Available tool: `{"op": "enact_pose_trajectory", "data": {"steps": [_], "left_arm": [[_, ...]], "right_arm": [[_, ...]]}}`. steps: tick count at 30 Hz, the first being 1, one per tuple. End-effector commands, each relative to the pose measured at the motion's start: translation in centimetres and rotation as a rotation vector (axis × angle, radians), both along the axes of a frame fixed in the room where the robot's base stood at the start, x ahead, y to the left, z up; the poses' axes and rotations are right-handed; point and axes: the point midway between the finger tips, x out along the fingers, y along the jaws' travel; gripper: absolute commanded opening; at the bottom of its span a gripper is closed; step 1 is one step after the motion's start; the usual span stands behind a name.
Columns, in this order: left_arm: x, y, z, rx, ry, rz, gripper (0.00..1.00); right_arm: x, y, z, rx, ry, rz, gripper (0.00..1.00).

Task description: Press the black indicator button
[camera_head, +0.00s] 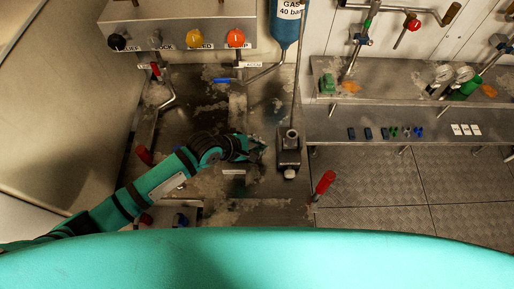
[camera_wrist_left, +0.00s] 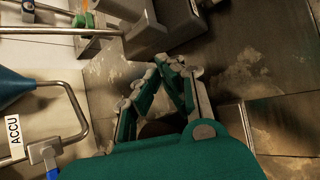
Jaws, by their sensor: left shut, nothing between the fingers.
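The black button (camera_head: 117,42) is at the left end of a row on a grey metal box (camera_head: 180,12) at the top left of the head view. A grey, a yellow (camera_head: 194,39) and an orange button (camera_head: 236,38) stand to its right. My left gripper (camera_head: 258,146) is shut and empty, well below and right of the black button, beside a grey metal fitting (camera_head: 290,158). In the left wrist view its fingers (camera_wrist_left: 166,68) converge at the tips. The black button is not in the left wrist view. My right gripper is in neither view.
A blue cylinder (camera_head: 285,30) hangs right of the button box. Pipes with a red handle (camera_head: 155,69) and a blue handle (camera_head: 222,80) lie below the box. A red-handled lever (camera_head: 323,182) stands right of my gripper. A shelf with small parts (camera_head: 408,132) is at right.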

Motion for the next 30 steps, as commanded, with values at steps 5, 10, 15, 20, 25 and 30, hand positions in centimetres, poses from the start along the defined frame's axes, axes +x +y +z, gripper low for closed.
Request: {"op": "enact_pose_trajectory", "data": {"steps": [5, 10, 15, 20, 25, 30], "left_arm": [[0.0, 0.0, -0.3, 0.0, 0.001, 0.0, 0.0], [-0.1, 0.0, -0.6, 0.001, 0.003, 0.0, 0.0], [-0.2, 0.0, -1.0, 0.002, 0.007, 0.0, 0.0], [-0.3, 0.1, -1.3, 0.004, 0.01, 0.0, 0.0], [-0.4, 0.1, -1.7, 0.007, 0.013, 0.0, 0.0], [-0.4, 0.1, -1.7, 0.008, 0.014, 0.0, 0.0]], "right_arm": [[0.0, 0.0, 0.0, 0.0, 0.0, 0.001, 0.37], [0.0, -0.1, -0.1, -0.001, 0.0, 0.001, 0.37], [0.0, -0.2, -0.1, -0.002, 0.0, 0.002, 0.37], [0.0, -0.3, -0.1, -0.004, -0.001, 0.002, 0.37], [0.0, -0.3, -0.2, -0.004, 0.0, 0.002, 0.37], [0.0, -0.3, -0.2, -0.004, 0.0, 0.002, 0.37]]}}
